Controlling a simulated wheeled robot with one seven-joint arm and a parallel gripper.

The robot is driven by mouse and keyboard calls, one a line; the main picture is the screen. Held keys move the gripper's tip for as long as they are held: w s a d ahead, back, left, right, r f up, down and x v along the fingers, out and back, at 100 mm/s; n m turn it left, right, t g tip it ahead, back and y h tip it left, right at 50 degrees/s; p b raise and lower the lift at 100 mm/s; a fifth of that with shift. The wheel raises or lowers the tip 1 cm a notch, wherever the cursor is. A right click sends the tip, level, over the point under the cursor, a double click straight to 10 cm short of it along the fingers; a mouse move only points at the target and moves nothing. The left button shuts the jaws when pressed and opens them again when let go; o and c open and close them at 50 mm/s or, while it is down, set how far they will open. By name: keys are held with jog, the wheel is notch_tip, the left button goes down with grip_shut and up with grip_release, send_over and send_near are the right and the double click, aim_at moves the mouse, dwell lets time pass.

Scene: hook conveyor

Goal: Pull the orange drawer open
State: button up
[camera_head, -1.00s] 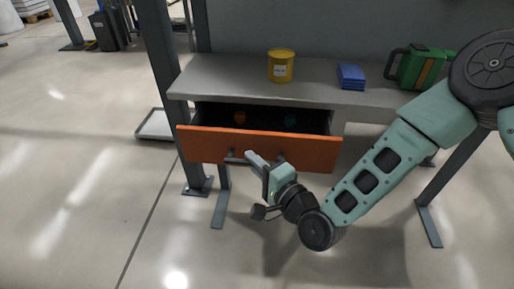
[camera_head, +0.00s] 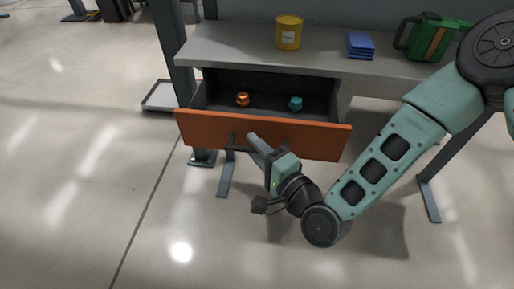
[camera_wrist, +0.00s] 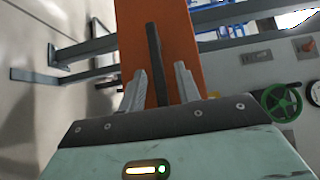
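The orange drawer (camera_head: 210,130) under the grey workbench stands pulled out, its dark inside open to view. Its dark bar handle (camera_head: 236,149) is on the front face. My gripper (camera_head: 256,143) is at the handle, in front of the drawer. In the wrist view, the handle (camera_wrist: 154,50) runs between the two fingers of my gripper (camera_wrist: 160,85), with the orange front (camera_wrist: 184,50) behind. Finger contact is partly hidden in the head view.
An orange item (camera_head: 242,99) and a teal item (camera_head: 295,103) lie in the drawer. A yellow can (camera_head: 288,34), blue stack (camera_head: 360,46) and green case (camera_head: 426,38) stand on the workbench (camera_head: 235,48). The floor in front is clear.

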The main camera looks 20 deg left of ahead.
dwell(0.4)
jog(key=p+v, duration=0.4)
jog(key=v, duration=1.3)
jog(key=shift+d, duration=0.2)
